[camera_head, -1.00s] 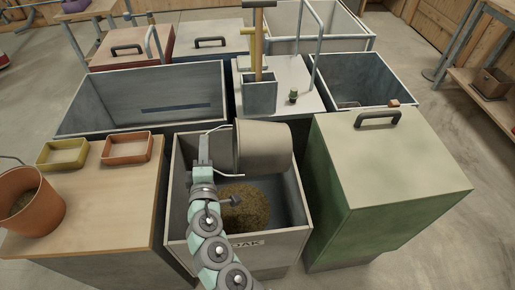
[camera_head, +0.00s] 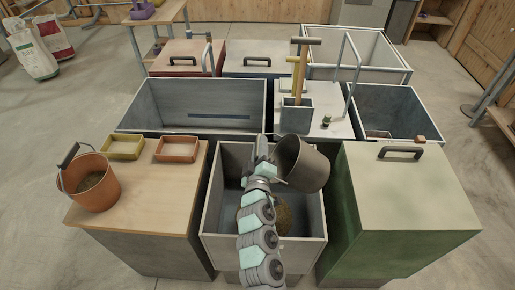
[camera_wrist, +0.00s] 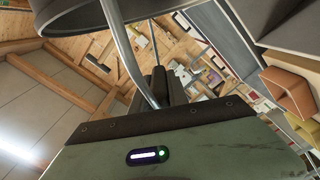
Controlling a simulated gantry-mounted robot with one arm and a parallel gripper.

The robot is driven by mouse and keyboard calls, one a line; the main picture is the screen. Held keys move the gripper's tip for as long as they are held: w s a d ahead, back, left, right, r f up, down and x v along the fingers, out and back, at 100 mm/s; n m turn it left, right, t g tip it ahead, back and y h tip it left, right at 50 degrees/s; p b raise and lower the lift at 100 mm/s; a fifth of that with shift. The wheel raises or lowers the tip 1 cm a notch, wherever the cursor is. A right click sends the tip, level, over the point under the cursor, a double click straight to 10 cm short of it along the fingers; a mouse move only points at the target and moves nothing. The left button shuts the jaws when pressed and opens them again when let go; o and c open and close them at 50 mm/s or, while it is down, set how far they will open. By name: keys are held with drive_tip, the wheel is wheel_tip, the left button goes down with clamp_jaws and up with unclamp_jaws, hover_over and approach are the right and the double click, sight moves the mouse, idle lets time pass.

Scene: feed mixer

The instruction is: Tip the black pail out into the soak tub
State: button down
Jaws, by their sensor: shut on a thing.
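The pail (camera_head: 308,165) looks dark grey-brown and hangs tilted over the right part of the soak tub (camera_head: 222,222). My gripper (camera_head: 264,158) is at the pail's left side, above the tub. In the wrist view my gripper (camera_wrist: 158,88) is shut on the pail's thin metal handle (camera_wrist: 122,48), and the pail's round edge (camera_wrist: 70,22) shows at the top. A brown heap of feed (camera_head: 285,218) lies in the tub, partly hidden by my arm.
A green lidded bin (camera_head: 405,190) stands close on the right. A wooden-topped counter (camera_head: 150,200) on the left holds an orange pail (camera_head: 92,185) and two small trays. An open grey bin (camera_head: 150,110) and a stand with tall-handled tools (camera_head: 298,90) are behind.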

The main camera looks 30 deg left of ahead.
drive_tip(key=shift+w+d+r+m+p, duration=0.75)
drive_tip(key=shift+d+r+m+p, duration=1)
drive_tip(key=shift+p, duration=0.65)
drive_tip(key=shift+w+d+r+m+p, duration=0.8)
drive_tip(key=shift+d+r+m+p, duration=0.95)
drive_tip(key=shift+p, duration=0.7)
drive_tip(key=shift+w+d+r+m+p, duration=0.75)
drive_tip(key=shift+d+r+m+p, duration=0.7)
drive_tip(key=shift+m+p, duration=0.75)
